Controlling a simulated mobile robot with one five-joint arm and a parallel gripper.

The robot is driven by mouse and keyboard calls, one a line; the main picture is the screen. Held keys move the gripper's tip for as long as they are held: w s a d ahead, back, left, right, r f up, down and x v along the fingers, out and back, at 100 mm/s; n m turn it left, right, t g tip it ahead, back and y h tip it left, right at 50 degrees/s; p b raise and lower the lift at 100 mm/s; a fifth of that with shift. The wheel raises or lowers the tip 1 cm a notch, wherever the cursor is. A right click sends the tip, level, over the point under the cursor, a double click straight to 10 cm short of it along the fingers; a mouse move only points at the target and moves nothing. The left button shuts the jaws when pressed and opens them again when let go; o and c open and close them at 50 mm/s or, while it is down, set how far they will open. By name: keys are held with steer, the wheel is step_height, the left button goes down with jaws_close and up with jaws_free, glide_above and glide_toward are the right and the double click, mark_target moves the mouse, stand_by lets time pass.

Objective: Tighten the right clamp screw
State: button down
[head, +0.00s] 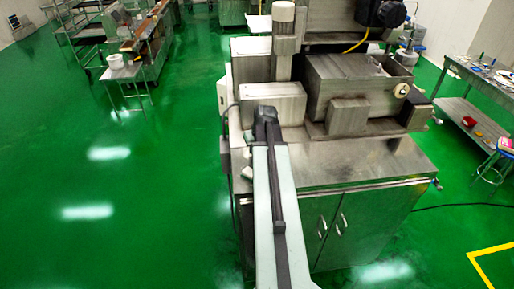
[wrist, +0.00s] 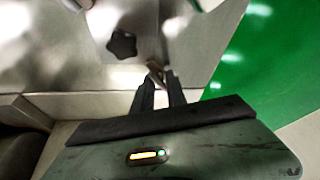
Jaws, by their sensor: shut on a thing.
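In the wrist view, my gripper (wrist: 157,76) has its two dark fingers close together. They are shut on a small brownish metal piece (wrist: 154,67) at their tips, in the place of a clamp screw, though its shape is mostly hidden. A black star-shaped knob (wrist: 122,45) sits on the metal plate to the upper left of the fingertips, apart from them. In the head view, my arm reaches forward to the left front of the steel encrusting machine (head: 345,88); the fingers and what they hold are hidden there.
The machine's cabinet top (head: 355,160) is bare to the right of my arm. A work table (head: 480,75) with small items stands at the far right, with a stool (head: 497,165) beside it. Green floor (head: 150,200) is open on the left.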

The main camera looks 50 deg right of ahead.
steer(key=shift+a, duration=0.15)
steer(key=c, duration=1.5)
jaws_free()
steer(key=p+v, duration=0.7)
steer(key=shift+s+r, duration=0.15)
steer(key=shift+r, duration=0.2)
